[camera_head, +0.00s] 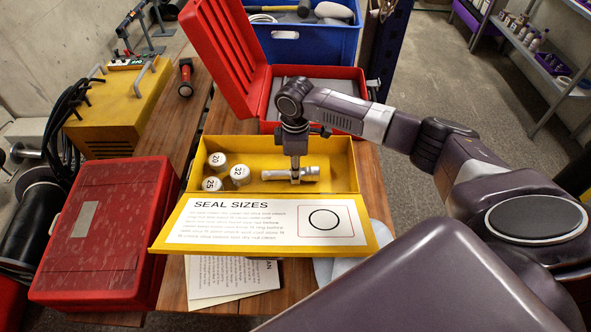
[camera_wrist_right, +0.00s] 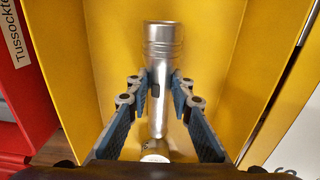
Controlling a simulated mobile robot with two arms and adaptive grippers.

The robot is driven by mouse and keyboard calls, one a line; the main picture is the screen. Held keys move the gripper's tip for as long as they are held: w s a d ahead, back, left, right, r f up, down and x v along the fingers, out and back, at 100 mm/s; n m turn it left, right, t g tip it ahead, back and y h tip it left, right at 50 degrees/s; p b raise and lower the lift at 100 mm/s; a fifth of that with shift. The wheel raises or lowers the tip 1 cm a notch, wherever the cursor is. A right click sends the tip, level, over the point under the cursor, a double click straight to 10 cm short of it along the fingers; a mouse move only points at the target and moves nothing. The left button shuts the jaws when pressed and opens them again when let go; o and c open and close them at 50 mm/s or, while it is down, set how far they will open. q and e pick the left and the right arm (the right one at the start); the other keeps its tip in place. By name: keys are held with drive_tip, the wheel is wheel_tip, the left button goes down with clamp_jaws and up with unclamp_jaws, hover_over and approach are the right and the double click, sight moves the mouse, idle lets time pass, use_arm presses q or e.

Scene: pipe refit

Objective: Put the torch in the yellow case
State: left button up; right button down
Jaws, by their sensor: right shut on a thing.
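The yellow case (camera_head: 336,152) stands open on the wooden table, its lid (camera_head: 365,218) folded down toward the front with a "SEAL SIZES" label. A silver torch (camera_head: 311,174) lies flat inside the case, in its right half. My right gripper (camera_head: 295,178) reaches down into the case and is shut on the torch around its middle. In the right wrist view the torch (camera_wrist_right: 161,45) runs lengthwise between the blue finger pads of the gripper (camera_wrist_right: 168,88), over the yellow case floor (camera_wrist_right: 212,50). My left gripper is not in view.
Three white-topped containers (camera_head: 239,175) stand in the left part of the case. An open red case (camera_head: 265,105) is behind it, and a closed red case (camera_head: 105,230) is to its left. A red and black tool (camera_head: 185,77) stands farther back. Papers (camera_head: 225,280) lie in front.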

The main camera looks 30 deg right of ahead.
drive_tip(key=shift+f, duration=0.15)
drive_tip(key=c, duration=1.7)
unclamp_jaws()
wheel_tip(320, 180, up, 12)
drive_tip(key=shift+r+b, duration=0.15)
drive_tip(key=shift+b, duration=0.5)
